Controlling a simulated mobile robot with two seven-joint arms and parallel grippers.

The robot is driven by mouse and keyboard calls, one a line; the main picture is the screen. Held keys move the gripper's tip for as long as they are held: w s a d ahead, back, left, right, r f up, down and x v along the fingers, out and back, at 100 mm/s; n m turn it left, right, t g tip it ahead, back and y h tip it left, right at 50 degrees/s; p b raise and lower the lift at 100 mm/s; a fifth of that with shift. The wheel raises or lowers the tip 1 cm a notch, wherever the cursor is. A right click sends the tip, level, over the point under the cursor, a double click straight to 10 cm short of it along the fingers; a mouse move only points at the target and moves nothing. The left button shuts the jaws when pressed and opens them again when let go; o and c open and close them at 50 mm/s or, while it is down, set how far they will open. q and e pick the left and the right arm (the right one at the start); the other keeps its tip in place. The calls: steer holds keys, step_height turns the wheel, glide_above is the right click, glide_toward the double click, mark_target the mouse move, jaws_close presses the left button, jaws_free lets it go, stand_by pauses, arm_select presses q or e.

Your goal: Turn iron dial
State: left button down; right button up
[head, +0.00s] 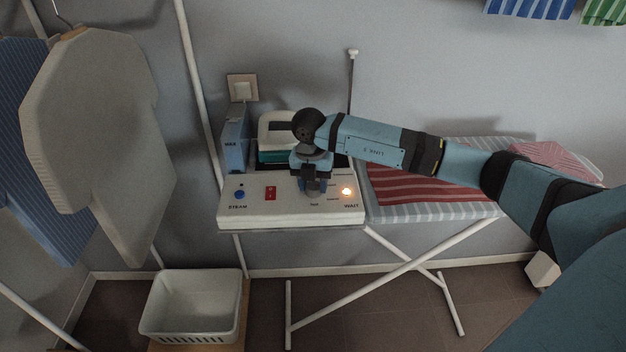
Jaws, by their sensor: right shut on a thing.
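The white iron station (290,214) stands at the left end of the ironing board. Its front panel has a blue steam knob (239,194), a red switch (270,193) and a lit orange light (346,191) above the word WAIT. My right gripper (314,192) points down at the panel between the red switch and the light. It is shut on the dial, which the fingers and wrist mostly hide. I cannot read the dial's setting. Behind the gripper sits the iron (274,138), white and teal, partly covered by my wrist. My left gripper is not in view.
A blue water tank (236,142) stands at the station's left rear. The striped board (440,208) with red cloth (420,187) lies to the right, under my right arm. Shirts (105,130) hang at left. A white basket (193,305) stands below. A thin rod (351,85) rises behind.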

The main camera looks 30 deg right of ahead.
steer(key=m+p, duration=0.1)
steer(key=m, duration=0.2)
steer(key=shift+d+r+m, duration=0.1)
steer(key=shift+m, duration=0.3)
steer(key=shift+m+p, duration=0.4)
steer(key=shift+m, duration=0.2)
steer(key=o, duration=0.9)
steer(key=r, duration=1.3)
steer(key=shift+w+r, duration=0.35)
